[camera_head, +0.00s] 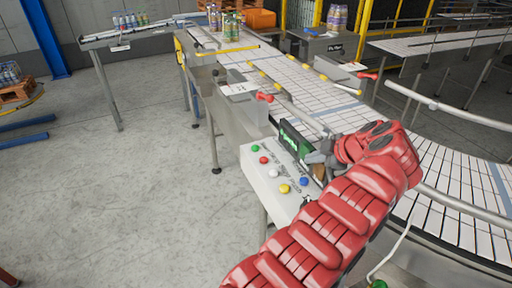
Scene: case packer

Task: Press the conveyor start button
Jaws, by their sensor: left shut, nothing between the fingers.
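A light grey control box (258,178) stands beside the conveyor (290,78). Its sloped top carries a green button (255,148), a red button (263,160), a white button (273,172), a yellow button (285,188) and a blue button (304,182). The lettering is too small to read, so I cannot tell which is marked start. My red arm hides the box's lower right part. My right gripper is not in view.
Bottles (231,25) stand on the belt's far end. A curved metal rail (440,105) runs at right. The grey floor (130,200) left of the box is clear.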

